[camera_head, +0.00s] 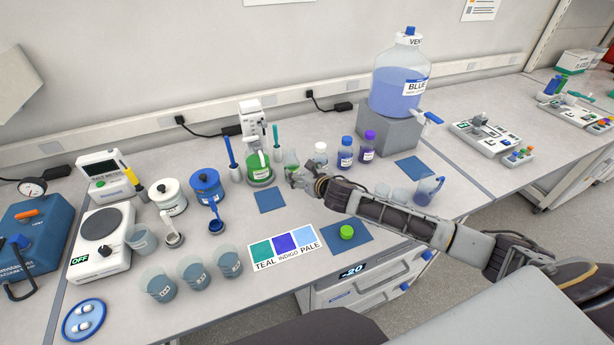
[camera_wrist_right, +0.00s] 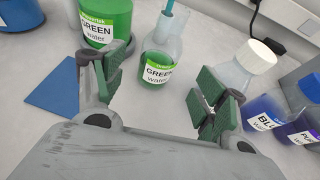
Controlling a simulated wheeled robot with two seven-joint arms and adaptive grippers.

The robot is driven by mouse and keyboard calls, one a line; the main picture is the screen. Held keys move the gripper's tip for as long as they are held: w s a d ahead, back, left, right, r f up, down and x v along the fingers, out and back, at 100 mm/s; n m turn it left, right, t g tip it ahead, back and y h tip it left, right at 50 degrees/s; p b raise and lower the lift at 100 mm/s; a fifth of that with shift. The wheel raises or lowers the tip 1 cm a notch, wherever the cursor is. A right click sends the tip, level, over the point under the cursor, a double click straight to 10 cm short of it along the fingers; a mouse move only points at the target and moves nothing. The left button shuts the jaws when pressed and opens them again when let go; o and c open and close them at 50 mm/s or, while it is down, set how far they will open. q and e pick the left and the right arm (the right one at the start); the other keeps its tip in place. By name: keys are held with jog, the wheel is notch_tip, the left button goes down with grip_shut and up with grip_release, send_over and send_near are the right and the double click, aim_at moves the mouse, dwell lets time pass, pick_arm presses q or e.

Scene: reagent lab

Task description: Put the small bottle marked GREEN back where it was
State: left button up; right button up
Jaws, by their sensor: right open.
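The small bottle marked GREEN (camera_wrist_right: 159,71) stands upright on the bench, clear glass with green liquid low in it. It also shows in the head view (camera_head: 291,158), just beyond my right gripper (camera_head: 298,178). Its neck shows no cap. In the wrist view my right gripper (camera_wrist_right: 158,88) is open, with one finger on each side of the bottle's lower front; I cannot tell whether the pads touch it. A green cap (camera_head: 347,231) lies on a blue mat (camera_head: 337,248) near the front edge. My left gripper is out of view.
A large GREEN jar (camera_head: 259,168) stands left of the bottle. A white-capped bottle (camera_head: 320,152), a BLUE bottle (camera_head: 345,152) and a purple-capped bottle (camera_head: 368,147) stand to the right. An empty blue mat (camera_head: 270,200) lies in front of the jar.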

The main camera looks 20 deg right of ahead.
jog(key=shift+v, duration=1.7)
